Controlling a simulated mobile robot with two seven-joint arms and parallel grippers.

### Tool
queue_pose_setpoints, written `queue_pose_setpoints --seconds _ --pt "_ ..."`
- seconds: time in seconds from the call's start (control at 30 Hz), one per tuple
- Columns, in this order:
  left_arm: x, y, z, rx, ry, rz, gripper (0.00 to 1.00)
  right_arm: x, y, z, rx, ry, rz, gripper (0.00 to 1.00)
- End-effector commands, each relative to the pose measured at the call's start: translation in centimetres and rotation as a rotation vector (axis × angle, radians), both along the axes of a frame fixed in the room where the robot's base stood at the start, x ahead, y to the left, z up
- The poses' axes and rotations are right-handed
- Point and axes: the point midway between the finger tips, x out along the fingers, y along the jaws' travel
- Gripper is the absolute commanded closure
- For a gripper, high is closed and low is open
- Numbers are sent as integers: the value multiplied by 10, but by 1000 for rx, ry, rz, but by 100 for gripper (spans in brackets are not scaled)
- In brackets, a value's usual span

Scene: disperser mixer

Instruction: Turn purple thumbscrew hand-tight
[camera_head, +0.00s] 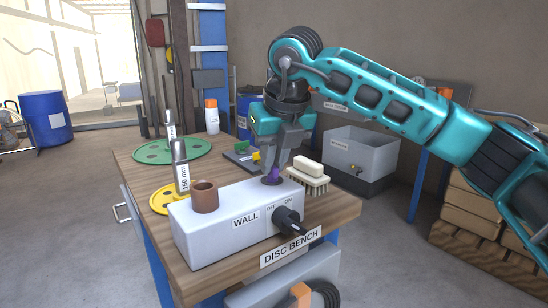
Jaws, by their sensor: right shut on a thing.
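My right gripper (275,168) points down from above and is shut on the thumbscrew. The fingers hide the thumbscrew's upper part. How tight it sits cannot be seen. A brown cup-like collar (205,197) is on the left part of the box top. A black knob (288,221) with OFF and ON marks is on the box's front face. My left gripper is not in view.
A grey bin (360,156) stands behind the bench on the right.

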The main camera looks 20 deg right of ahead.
Motion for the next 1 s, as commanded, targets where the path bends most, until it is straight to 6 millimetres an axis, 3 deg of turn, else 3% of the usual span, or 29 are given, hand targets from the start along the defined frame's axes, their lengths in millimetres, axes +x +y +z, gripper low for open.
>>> queue_pose_setpoints --seconds 0.5,1.0 --pt "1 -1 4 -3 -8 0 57 0 3 0 1 0 -417 100" --pt "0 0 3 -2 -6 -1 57 1 3 0 0 1 -552 100"
